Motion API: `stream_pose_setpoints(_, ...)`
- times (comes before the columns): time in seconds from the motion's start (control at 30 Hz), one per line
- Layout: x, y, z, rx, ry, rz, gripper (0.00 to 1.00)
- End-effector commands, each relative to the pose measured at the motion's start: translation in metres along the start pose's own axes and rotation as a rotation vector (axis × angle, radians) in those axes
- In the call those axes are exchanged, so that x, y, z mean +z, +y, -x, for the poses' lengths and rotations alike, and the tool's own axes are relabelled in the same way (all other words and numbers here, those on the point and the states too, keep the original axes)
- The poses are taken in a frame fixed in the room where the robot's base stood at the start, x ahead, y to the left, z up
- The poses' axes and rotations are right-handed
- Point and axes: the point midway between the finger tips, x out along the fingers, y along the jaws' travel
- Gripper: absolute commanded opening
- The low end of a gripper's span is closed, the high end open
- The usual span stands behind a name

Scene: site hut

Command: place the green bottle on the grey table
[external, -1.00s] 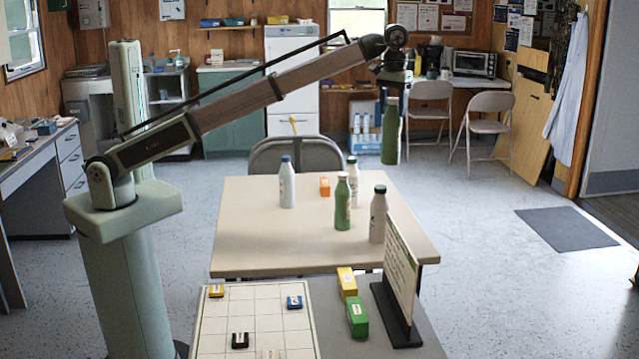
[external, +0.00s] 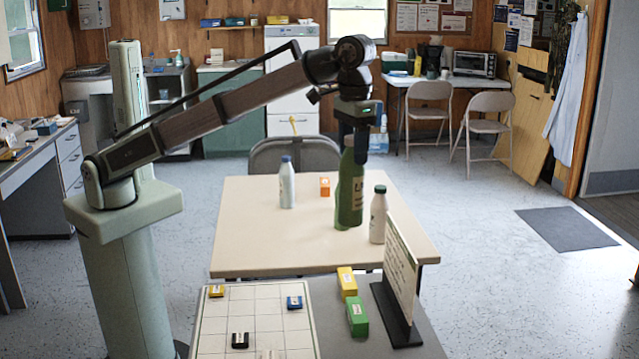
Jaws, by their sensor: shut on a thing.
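My gripper (external: 353,143) is shut on a green bottle (external: 350,190) with a pale label and holds it upright by its upper part. In the picture the bottle overlaps the beige table; its height above any surface is hard to tell. It covers the place where another green bottle and a white bottle stood, so those are mostly or wholly hidden. The grey table (external: 416,342) is in the foreground at the bottom, partly covered by a white grid board (external: 268,323).
On the beige table (external: 240,250) stand a white bottle (external: 378,222), a pale blue-capped bottle (external: 287,188) and an orange block (external: 325,187). An upright sign (external: 402,265), a yellow block (external: 347,282) and a green block (external: 357,317) stand on the grey table. Small blocks lie on the grid board.

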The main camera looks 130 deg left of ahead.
Motion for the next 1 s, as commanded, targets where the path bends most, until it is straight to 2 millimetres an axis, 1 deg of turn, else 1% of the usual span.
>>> stream_pose_setpoints(0.03, 0.022, 0.011, 0.0, 0.0, 0.0, -0.027, 0.02)
stream_pose_setpoints(0.1, 0.047, 0.025, 0.0, 0.0, 0.0, -0.057, 0.02)
stream_pose_setpoints(0.2, 0.08, 0.04, 0.0, 0.0, 0.0, -0.096, 0.02)
stream_pose_setpoints(0.3, 0.107, 0.052, 0.0, 0.001, 0.0, -0.128, 0.02)
stream_pose_setpoints(0.4, 0.129, 0.06, 0.0, 0.001, 0.0, -0.154, 0.02)
stream_pose_setpoints(0.6, 0.165, 0.073, 0.0, 0.001, -0.001, -0.195, 0.02)
stream_pose_setpoints(0.7, 0.163, 0.07, -0.023, -0.002, -0.002, -0.192, 0.02)
stream_pose_setpoints(0.77, 0.163, 0.07, -0.034, -0.001, -0.001, -0.192, 0.02)
stream_pose_setpoints(0.8, 0.163, 0.07, -0.045, -0.002, -0.002, -0.192, 0.02)
stream_pose_setpoints(0.87, 0.163, 0.07, -0.059, -0.002, -0.002, -0.192, 0.02)
stream_pose_setpoints(1.0, 0.163, 0.069, -0.098, -0.001, -0.002, -0.192, 0.02)
